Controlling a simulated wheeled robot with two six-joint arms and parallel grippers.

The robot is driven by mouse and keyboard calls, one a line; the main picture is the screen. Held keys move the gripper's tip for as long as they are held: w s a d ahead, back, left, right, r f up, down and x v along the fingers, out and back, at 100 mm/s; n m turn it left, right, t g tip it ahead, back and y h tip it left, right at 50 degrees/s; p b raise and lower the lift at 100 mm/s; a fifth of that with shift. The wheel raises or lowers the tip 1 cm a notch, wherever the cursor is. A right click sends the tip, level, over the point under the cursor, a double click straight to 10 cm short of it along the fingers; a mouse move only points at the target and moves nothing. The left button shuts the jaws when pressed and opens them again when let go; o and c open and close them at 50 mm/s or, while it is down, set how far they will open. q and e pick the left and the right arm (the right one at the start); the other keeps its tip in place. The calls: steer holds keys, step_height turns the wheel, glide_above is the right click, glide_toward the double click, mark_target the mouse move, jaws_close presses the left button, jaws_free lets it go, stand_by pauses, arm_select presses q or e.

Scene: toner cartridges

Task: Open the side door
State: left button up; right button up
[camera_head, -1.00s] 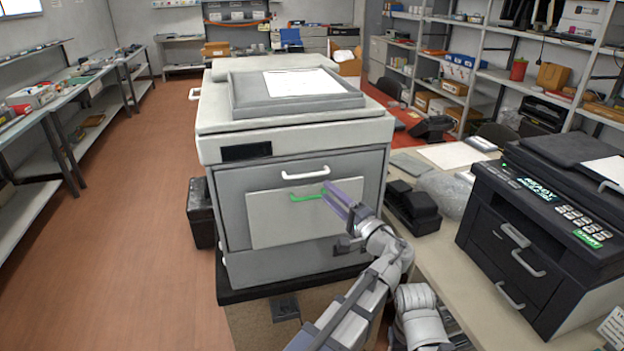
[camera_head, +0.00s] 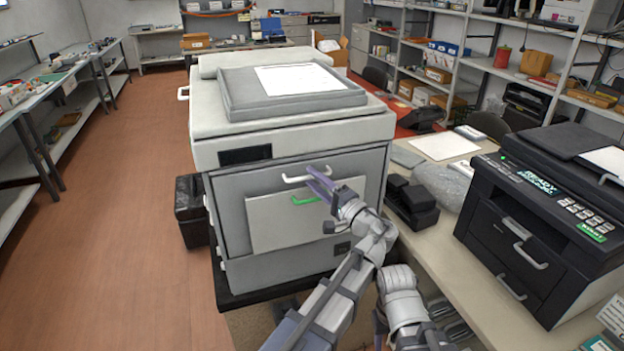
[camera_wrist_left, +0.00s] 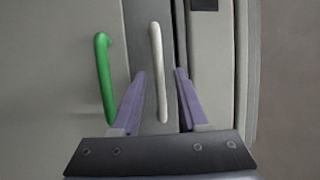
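The large grey and white copier (camera_head: 300,235) stands in the middle. Its front panel has a white handle (camera_head: 308,176) near the top and a green handle (camera_head: 305,200) below it. Another white handle (camera_head: 183,94) sticks out on the copier's left side. My left gripper (camera_head: 315,179) is at the front's white handle. In the left wrist view, the open purple fingers (camera_wrist_left: 161,74) lie either side of the white handle (camera_wrist_left: 156,60), with small gaps. The green handle (camera_wrist_left: 104,75) lies outside them, to the left. My right gripper is not in view.
A black printer (camera_head: 535,215) stands on the table to the right. A black stapler-like device (camera_head: 411,203) sits between it and the copier. A black bin (camera_head: 190,210) stands at the copier's left. The brown floor (camera_head: 115,220) on the left is clear.

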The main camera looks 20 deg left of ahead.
arm_select(q)
steer(key=shift+a, duration=0.1)
jaws_close()
stand_by(1.1)
